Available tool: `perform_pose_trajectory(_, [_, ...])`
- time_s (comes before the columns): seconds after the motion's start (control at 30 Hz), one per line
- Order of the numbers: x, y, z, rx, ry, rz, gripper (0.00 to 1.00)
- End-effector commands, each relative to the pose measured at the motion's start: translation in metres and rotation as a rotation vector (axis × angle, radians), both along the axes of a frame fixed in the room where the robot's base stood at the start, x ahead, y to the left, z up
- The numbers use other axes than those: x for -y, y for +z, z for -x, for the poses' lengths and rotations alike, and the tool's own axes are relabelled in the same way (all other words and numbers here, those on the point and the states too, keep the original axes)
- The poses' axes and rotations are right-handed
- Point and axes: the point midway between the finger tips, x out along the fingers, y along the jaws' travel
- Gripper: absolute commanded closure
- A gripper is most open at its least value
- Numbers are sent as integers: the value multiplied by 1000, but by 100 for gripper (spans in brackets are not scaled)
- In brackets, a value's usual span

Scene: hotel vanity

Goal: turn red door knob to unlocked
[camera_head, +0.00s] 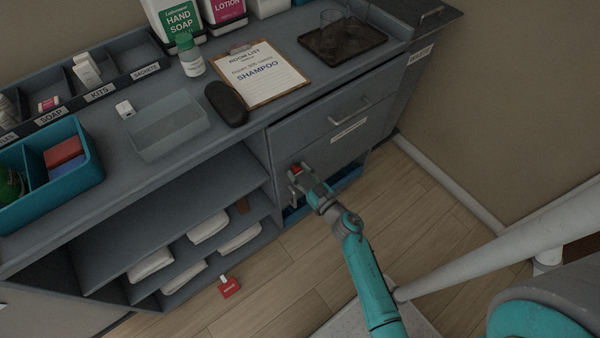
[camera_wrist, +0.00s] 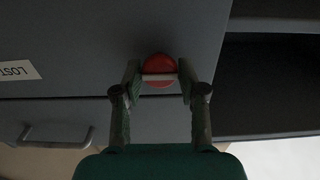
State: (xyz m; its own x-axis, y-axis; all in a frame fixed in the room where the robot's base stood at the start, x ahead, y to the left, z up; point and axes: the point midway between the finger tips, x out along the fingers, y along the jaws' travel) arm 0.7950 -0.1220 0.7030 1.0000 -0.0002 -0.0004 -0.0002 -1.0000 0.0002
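The red door knob (camera_wrist: 158,68) is round with a pale bar across it, and the bar lies level in the wrist view. It sits on the grey cabinet front, and a bit of it shows in the camera_head view (camera_head: 297,169). My gripper (camera_wrist: 159,78) is at the knob, with one finger on each side of it. The fingers come very close to the knob's sides, and I cannot tell whether they touch it. In the camera_head view my gripper (camera_head: 297,183) partly hides the knob. No lock marking is readable near it.
A drawer handle (camera_head: 349,111) and label are above the knob. Open shelves with folded towels (camera_head: 208,228) are to its left. A red tag (camera_head: 229,287) lies on the wooden floor. The counter holds a clipboard (camera_head: 262,90) and a dark tray (camera_head: 326,50). Floor right of the cabinet is mostly clear.

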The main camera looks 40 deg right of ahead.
Motion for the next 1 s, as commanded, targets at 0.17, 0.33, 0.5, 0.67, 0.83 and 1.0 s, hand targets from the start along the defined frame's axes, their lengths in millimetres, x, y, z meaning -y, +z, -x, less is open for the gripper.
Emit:
perform_pose_trajectory(0.17, [0,0,0,0,0,0,98])
perform_pose_trajectory(0.33, [0,0,0,0,0,8,98])
perform_pose_trajectory(0.5, [0,0,0,0,0,53,98])
perform_pose_trajectory(0.67, [-1,0,0,1,0,145,98])
perform_pose_trajectory(0.83, [-1,0,0,1,0,288,98])
perform_pose_trajectory(1.0, [-2,0,0,1,0,450,98])
